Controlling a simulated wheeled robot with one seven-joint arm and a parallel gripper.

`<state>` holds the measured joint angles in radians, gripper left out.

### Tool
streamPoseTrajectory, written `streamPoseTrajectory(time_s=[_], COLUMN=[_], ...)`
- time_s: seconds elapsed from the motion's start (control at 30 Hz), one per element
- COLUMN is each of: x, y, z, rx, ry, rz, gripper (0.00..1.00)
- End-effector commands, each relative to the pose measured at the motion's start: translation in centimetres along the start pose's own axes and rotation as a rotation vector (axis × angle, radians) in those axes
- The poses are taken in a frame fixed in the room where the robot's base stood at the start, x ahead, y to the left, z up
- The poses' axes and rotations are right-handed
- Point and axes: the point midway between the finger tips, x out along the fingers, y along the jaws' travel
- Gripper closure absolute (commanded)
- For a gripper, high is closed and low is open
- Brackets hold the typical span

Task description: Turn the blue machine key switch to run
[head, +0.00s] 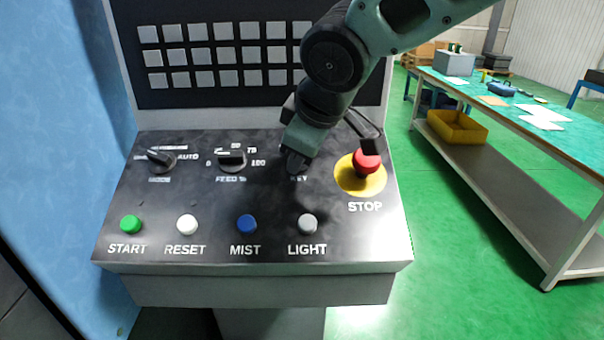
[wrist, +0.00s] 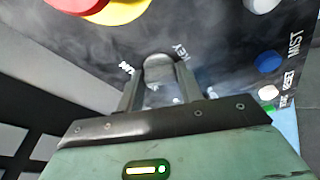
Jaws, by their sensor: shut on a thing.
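The key switch (wrist: 160,70) is a round grey knob on the black sloped panel, beside the label KEY in the wrist view. My gripper (wrist: 158,88) is shut on the key switch, with one finger on each side of it. In the head view my gripper (head: 296,158) reaches down to the panel from the upper right and hides most of the key switch. The position marks around the switch are mostly covered, so I cannot tell which position it points to.
The red STOP button (head: 366,161) on its yellow disc is close right of my gripper. The feed dial (head: 232,158) and the mode dial (head: 161,160) are to the left. The START (head: 131,224), RESET (head: 187,225), MIST (head: 246,224) and LIGHT (head: 308,224) buttons line the front.

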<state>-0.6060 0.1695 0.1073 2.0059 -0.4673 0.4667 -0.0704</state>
Motion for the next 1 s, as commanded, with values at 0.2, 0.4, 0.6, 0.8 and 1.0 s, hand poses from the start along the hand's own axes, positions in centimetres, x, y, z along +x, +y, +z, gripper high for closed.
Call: streamPoseTrajectory(time_s=[0.2,0.4,0.6,0.8,1.0], x=[0.22,0.04,-0.02,-0.01,-0.01], y=[-0.13,-0.05,-0.02,-0.01,-0.02], z=[0.11,0.06,0.04,0.04,0.02], rx=[0.071,0.095,0.098,0.097,0.097], ry=[-0.001,-0.002,-0.002,-0.002,-0.002], rz=[0.017,0.022,0.022,0.022,0.022], gripper=[0.87,0.87,0.87,0.53,0.45])
